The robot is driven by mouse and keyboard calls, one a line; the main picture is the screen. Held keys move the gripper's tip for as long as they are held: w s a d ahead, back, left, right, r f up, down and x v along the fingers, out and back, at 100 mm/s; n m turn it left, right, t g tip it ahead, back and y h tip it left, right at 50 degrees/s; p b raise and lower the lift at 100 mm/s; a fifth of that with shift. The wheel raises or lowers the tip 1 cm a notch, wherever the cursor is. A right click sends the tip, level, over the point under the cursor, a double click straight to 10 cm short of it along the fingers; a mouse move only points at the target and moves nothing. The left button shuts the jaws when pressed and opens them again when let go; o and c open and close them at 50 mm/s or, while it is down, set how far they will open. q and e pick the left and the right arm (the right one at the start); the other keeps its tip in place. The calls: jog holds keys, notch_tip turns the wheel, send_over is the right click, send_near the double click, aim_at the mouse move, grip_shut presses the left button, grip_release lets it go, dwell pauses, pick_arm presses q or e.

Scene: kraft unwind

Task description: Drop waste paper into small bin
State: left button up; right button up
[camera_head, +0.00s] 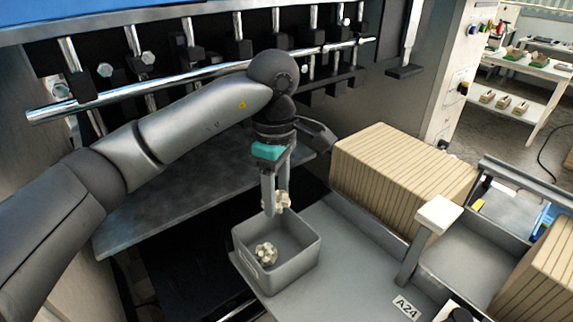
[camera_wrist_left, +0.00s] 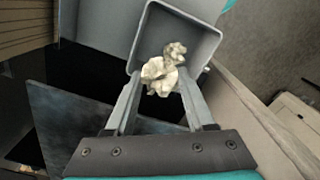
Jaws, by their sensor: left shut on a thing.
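My left gripper (camera_head: 274,200) points down over the small grey bin (camera_head: 293,270) and is shut on a crumpled, off-white ball of waste paper (camera_head: 283,201). The held paper is above the bin's opening, near its back edge. In the left wrist view, the held paper (camera_wrist_left: 159,75) sits between the fingertips of the left gripper (camera_wrist_left: 157,88). A second crumpled paper (camera_head: 266,253) lies inside the bin; it also shows in the left wrist view (camera_wrist_left: 175,52), just beyond the held one. The bin's rim shows there too (camera_wrist_left: 183,10). My right gripper is not in view.
The bin stands on a grey surface (camera_head: 345,270) with a label, A24 (camera_head: 407,307). A stack of brown kraft sheets or boxes (camera_head: 400,170) stands to the right. A metal rail (camera_head: 200,80) with rods runs behind my left arm. A pale-topped post (camera_head: 437,215) rises at right.

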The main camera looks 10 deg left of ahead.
pick_arm(q)
jog(key=shift+s+f+b, duration=0.2)
jog(key=shift+f+b, duration=0.25)
jog(key=shift+f, duration=0.35)
notch_tip(320, 180, down, 2)
jog(key=shift+s+b, duration=0.1)
jog(key=shift+b, duration=0.45)
notch_tip(320, 180, down, 2)
jog(key=shift+f+b, duration=0.1)
jog(key=shift+b, duration=0.4)
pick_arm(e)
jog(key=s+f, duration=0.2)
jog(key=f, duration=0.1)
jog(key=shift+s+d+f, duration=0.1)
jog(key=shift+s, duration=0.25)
pick_arm(q)
jog(key=o, duration=1.4)
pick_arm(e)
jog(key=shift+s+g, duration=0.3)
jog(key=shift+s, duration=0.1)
